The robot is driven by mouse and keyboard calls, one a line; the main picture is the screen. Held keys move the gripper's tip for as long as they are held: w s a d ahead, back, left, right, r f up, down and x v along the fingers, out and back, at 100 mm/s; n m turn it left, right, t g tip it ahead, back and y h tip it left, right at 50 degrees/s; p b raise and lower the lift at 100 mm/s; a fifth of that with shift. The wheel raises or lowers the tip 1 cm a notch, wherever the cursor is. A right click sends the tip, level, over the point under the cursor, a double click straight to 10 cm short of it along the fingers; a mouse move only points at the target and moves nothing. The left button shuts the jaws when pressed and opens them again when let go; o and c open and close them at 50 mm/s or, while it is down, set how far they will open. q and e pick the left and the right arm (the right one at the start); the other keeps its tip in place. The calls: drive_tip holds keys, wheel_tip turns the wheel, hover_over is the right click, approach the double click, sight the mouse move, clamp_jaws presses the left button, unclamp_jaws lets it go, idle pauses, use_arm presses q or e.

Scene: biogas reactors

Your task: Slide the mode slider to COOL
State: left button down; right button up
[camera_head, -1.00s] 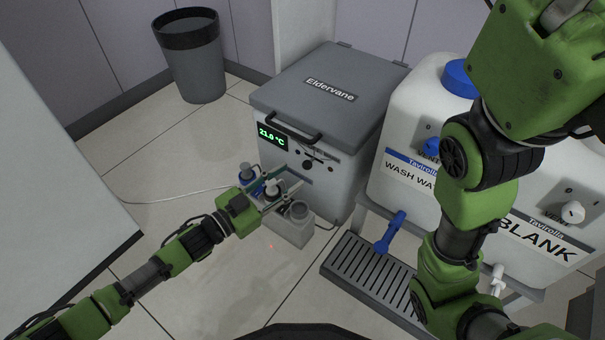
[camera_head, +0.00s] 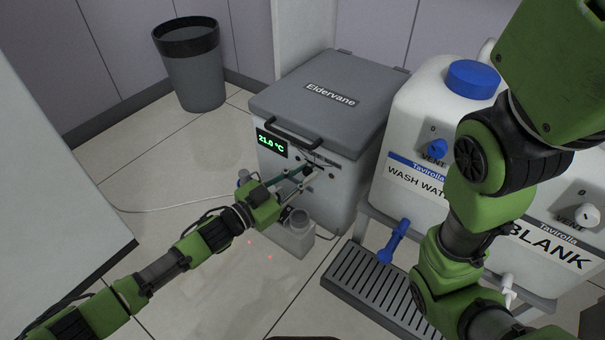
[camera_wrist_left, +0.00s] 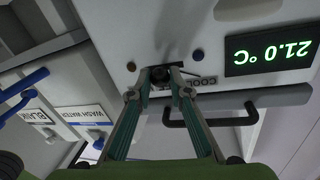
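The grey Eldervane box (camera_head: 322,185) has a green 21.0 °C display (camera_head: 271,143) on its front, also large in the left wrist view (camera_wrist_left: 269,50). In the wrist view a COOL label (camera_wrist_left: 203,80) shows upside down on the panel, just right of the fingertips. My left gripper (camera_head: 308,169) is at the front panel. In the wrist view its fingertips (camera_wrist_left: 161,74) stand apart on either side of a dark knob, seemingly the mode slider (camera_wrist_left: 159,73). Whether they touch it is unclear. The fingers hide part of the slot. My right gripper is out of view.
A black bar handle (camera_head: 280,133) juts from the box above the panel. A grey container (camera_head: 298,224) stands below my left gripper. White tanks with a blue tap (camera_head: 393,240) and a grated drip tray (camera_head: 372,283) are at the right. A bin (camera_head: 192,70) stands behind on open floor.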

use_arm(q)
drive_tip(key=shift+w+a+r+p, duration=0.1)
drive_tip(key=shift+w+a+p, duration=0.55)
drive_tip(key=shift+a, duration=0.25)
drive_tip(key=shift+w+a, duration=0.1)
drive_tip(key=c, duration=1.9)
unclamp_jaws()
drive_tip(key=shift+a, duration=0.1)
drive_tip(key=v, duration=1.2)
